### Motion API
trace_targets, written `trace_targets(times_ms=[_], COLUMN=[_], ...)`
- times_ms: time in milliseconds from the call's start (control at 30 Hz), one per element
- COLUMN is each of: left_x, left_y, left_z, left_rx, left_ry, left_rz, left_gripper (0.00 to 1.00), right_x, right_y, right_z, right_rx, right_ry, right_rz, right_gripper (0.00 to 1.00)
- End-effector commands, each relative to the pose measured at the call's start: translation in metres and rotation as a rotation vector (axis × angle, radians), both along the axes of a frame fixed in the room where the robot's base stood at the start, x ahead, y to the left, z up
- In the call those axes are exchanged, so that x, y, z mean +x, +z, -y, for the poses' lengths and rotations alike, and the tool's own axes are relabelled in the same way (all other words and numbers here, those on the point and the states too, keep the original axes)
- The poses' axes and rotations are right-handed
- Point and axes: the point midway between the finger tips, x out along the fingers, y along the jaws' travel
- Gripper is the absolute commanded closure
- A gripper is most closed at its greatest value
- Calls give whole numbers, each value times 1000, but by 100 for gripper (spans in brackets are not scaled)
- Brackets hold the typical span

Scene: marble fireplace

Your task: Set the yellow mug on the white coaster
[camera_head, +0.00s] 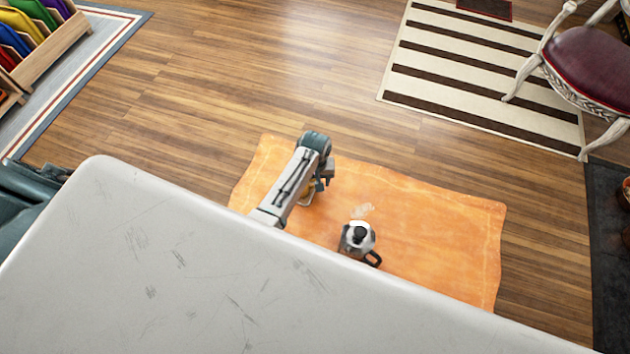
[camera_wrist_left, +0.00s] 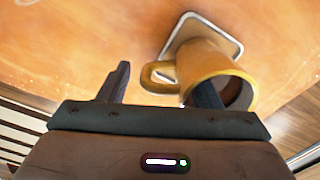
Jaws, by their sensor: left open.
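The yellow mug (camera_wrist_left: 208,68) shows in the left wrist view with its handle to the left and its dark inside facing the lower right. Its base overlaps the white coaster (camera_wrist_left: 229,42) in the picture; I cannot tell how squarely it rests there. My left gripper (camera_wrist_left: 164,76) is open, with the mug's handle between its fingers. The right finger overlaps the mug's body; contact is unclear. In the head view, my left gripper (camera_head: 321,186) is over the orange mat and mostly hides the mug (camera_head: 309,185) and coaster (camera_head: 306,199). My right gripper is out of view.
A silver and black moka pot (camera_head: 357,238) stands on the orange mat (camera_head: 440,235), right of my left gripper. A large pale surface fills the lower foreground. The mat's right side is clear. A chair (camera_head: 598,70) stands far right.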

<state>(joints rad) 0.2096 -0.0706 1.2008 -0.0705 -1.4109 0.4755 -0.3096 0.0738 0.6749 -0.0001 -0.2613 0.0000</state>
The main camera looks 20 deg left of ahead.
Motion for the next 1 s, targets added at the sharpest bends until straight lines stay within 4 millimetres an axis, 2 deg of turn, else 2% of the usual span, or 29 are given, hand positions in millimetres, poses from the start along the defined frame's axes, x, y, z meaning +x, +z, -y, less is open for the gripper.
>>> trace_targets(times_ms=[300,500,700,1000], left_x=[1,1,0,0], left_y=[67,100,113,113], left_z=[0,0,0,0], left_rx=[0,1,0,0], left_ry=[0,0,0,0], left_rz=[4,2,0,0], left_gripper=[42,42,42,42], right_x=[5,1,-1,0], right_y=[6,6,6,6], right_z=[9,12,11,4], right_rx=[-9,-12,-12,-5], right_ry=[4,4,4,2], right_rz=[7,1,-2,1], right_gripper=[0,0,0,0])
